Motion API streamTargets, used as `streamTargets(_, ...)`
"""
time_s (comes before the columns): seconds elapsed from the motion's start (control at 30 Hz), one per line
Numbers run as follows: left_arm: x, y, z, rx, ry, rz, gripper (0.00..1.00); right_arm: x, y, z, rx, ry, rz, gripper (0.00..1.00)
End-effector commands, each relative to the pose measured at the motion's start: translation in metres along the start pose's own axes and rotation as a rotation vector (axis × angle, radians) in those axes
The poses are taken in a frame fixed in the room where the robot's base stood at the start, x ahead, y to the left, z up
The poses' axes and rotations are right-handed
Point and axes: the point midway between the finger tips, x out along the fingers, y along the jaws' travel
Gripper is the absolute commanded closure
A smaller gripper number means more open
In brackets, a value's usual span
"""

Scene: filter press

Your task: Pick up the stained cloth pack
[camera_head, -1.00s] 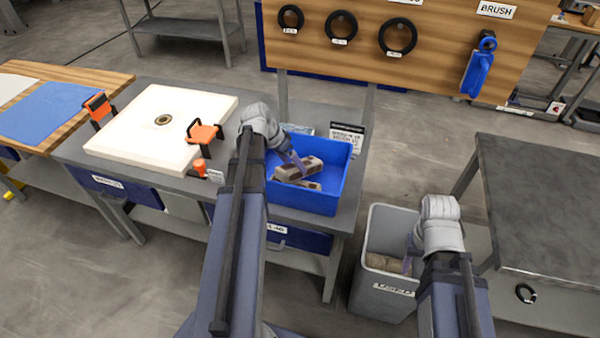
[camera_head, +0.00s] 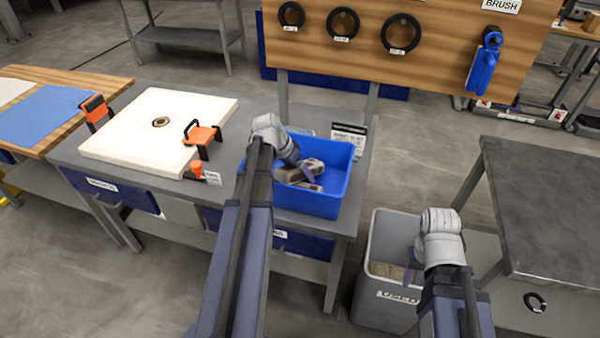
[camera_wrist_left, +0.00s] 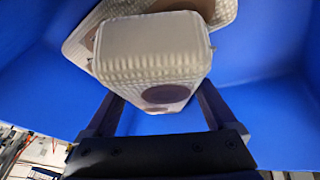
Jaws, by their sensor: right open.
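A pale cloth pack with a dark round stain (camera_wrist_left: 165,93) lies in the blue bin (camera_head: 332,203); it also shows in the head view (camera_head: 313,166). Another stained pack (camera_wrist_left: 80,42) lies under or behind it. My left gripper (camera_head: 301,168) reaches down into the bin. In the left wrist view its two fingers (camera_wrist_left: 160,108) stand apart on either side of the upper pack's near end. A gap shows beside the left finger; contact at the right finger is unclear. My right gripper (camera_head: 411,268) is open over the grey bin.
The blue bin's walls stand close around the left gripper. A white filter plate (camera_head: 155,128) with orange-and-black handles lies left on the bench. The grey waste bin (camera_head: 378,287) stands on the floor, with something brownish inside. A bare dark table (camera_head: 550,195) is at right.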

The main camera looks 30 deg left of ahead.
Motion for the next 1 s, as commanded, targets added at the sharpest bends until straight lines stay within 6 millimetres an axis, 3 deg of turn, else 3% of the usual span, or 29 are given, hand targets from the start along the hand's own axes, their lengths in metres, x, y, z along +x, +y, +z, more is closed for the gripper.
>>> streamTargets(0.07,-0.0002,0.0000,0.0001,0.000,0.000,0.000,0.20,-0.0001,0.0000,0.0000,0.000,0.000,0.000,0.50)
streamTargets(0.7,-0.0002,-0.0001,0.0002,0.000,0.000,0.000,0.92,-0.0001,0.0000,0.0000,0.000,0.000,0.000,0.50)
streamTargets(1.0,-0.0023,0.0003,-0.0006,0.000,0.000,0.000,0.92,-0.0024,0.0002,0.0001,0.000,0.000,0.000,0.50)
